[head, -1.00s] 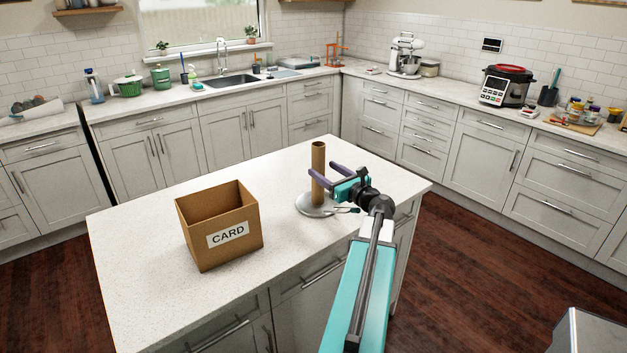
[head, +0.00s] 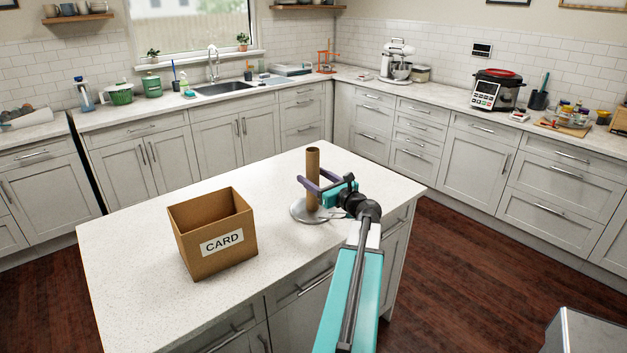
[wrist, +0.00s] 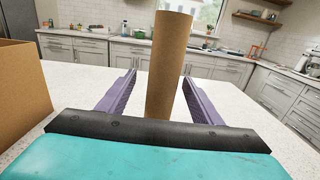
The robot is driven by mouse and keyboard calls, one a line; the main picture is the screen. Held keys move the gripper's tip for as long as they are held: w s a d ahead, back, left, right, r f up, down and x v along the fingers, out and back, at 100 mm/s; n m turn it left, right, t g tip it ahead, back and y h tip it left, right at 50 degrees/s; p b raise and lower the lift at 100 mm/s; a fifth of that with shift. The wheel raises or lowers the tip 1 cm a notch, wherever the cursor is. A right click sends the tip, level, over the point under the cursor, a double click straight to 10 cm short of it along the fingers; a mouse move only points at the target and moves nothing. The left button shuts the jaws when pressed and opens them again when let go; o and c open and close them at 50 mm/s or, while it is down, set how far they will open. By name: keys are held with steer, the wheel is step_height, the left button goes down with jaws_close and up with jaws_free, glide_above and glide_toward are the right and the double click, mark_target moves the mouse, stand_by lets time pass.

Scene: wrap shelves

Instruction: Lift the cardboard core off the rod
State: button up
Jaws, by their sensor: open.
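The brown cardboard core (head: 313,172) stands upright over the round grey base (head: 303,213) on the island; the rod inside it is hidden. My gripper (head: 309,186) is at the core with its purple fingers open, one on each side of it. In the wrist view the core (wrist: 168,62) rises between the two fingers (wrist: 157,88), with a gap visible on both sides. The open cardboard box marked CARD (head: 195,248) stands on the island to the left of the core; its side also shows at the left of the wrist view (wrist: 22,95).
The white island top (head: 125,262) is clear around the box and the base. Counters with a sink (head: 226,88), a stand mixer (head: 397,62) and a pressure cooker (head: 496,90) run along the back and right walls, beyond a floor gap.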

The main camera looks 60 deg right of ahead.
steer(key=shift+w, duration=0.2)
steer(key=shift+d+p+x, duration=0.15)
steer(key=shift+p+x, duration=0.3)
steer(key=shift+x, duration=0.45)
steer(key=shift+d+p+x, duration=0.15)
steer(key=shift+p+x, duration=0.3)
steer(key=shift+x, duration=0.45)
steer(key=shift+w+d, duration=0.25)
steer(key=shift+w, duration=0.35)
steer(key=shift+c, duration=0.4)
steer(key=c, duration=0.8)
